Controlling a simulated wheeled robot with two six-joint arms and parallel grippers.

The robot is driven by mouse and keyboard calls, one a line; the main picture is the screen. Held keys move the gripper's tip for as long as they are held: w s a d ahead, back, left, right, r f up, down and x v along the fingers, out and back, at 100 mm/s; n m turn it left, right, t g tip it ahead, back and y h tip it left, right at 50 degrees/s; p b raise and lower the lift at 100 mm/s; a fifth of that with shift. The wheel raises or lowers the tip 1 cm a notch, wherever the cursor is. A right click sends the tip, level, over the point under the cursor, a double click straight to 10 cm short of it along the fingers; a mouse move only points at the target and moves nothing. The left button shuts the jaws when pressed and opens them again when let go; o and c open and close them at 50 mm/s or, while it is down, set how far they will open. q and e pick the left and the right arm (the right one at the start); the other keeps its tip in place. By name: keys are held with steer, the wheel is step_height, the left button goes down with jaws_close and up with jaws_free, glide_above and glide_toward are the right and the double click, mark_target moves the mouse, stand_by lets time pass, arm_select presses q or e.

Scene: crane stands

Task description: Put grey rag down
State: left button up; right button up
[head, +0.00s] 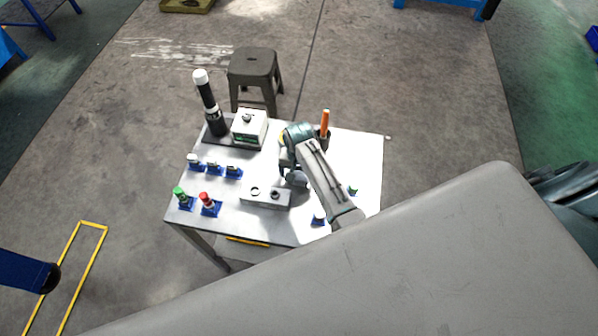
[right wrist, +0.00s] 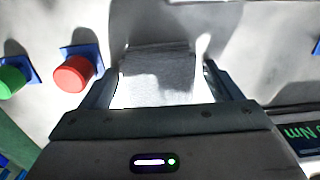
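The grey rag (right wrist: 157,72) shows in the right wrist view as a pale folded block between the two fingers of my right gripper (right wrist: 165,70). It fills most of the space between them, and its near part is brightly lit. The fingers appear shut on it, above the table. In the head view my right gripper (head: 293,178) is over the middle of the white table (head: 365,150), partly hidden by my arm; I cannot make out the rag there. My left gripper is not in view.
A red-capped piece (head: 208,203) and a green-capped piece (head: 182,198) stand at the table's left front. A metal block with holes (head: 265,196), a tester box (head: 249,127), a tall black-and-white tool (head: 207,102) and an orange-handled tool (head: 325,122) surround the gripper. A stool (head: 254,66) stands behind.

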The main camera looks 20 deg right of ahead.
mark_target(299, 173)
step_height(299, 173, up, 12)
steer(key=b, duration=0.2)
steer(key=shift+r+b, duration=0.15)
steer(key=shift+b, duration=0.2)
steer(key=shift+s, duration=0.1)
